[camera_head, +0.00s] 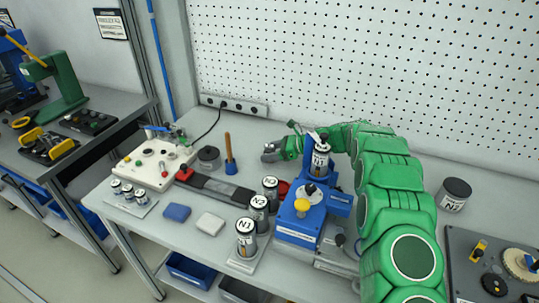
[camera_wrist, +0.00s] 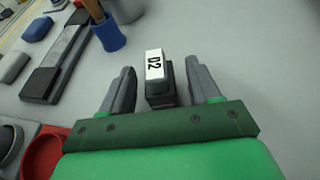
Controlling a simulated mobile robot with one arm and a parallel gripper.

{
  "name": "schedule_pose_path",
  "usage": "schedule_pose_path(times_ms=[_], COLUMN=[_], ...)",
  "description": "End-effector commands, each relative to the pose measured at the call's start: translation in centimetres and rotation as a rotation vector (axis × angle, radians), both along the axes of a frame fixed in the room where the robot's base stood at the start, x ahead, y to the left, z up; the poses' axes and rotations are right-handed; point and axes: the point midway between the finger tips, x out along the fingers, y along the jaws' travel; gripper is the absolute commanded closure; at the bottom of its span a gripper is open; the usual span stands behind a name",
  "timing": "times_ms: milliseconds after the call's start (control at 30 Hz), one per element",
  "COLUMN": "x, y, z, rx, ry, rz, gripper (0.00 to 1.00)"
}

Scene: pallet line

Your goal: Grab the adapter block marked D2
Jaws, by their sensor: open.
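The adapter block marked D2 (camera_wrist: 154,66) is a small dark block with a white label on it. In the wrist view it stands on the grey table between the two grey fingers of my gripper (camera_wrist: 161,68). The fingers are open, with a visible gap on each side of the block. In the head view my gripper (camera_head: 275,151) is low over the table behind the blue machine, pointing left. I cannot make out the block clearly there.
A blue cup with a wooden-handled tool (camera_head: 231,166) stands left of my gripper. A blue machine (camera_head: 302,220) and several N-marked cylinders (camera_head: 246,240) stand in front. A red round part (camera_wrist: 45,158) is near my gripper. A pegboard wall (camera_head: 380,70) rises behind.

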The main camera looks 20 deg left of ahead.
Motion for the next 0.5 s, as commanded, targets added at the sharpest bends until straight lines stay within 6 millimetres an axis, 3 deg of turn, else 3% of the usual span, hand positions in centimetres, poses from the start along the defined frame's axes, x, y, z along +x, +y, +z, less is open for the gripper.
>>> schedule_pose_path(times_ms=[133, 400, 500], x=[-0.3, -0.3, -0.3], y=[1.5, 1.8, 1.8], z=[-0.6, -0.7, -0.8], rx=[-0.001, 0.000, 0.000], ry=[-0.001, -0.001, -0.001], rz=[-0.002, -0.003, -0.002], gripper=[0.38, 0.38, 0.54])
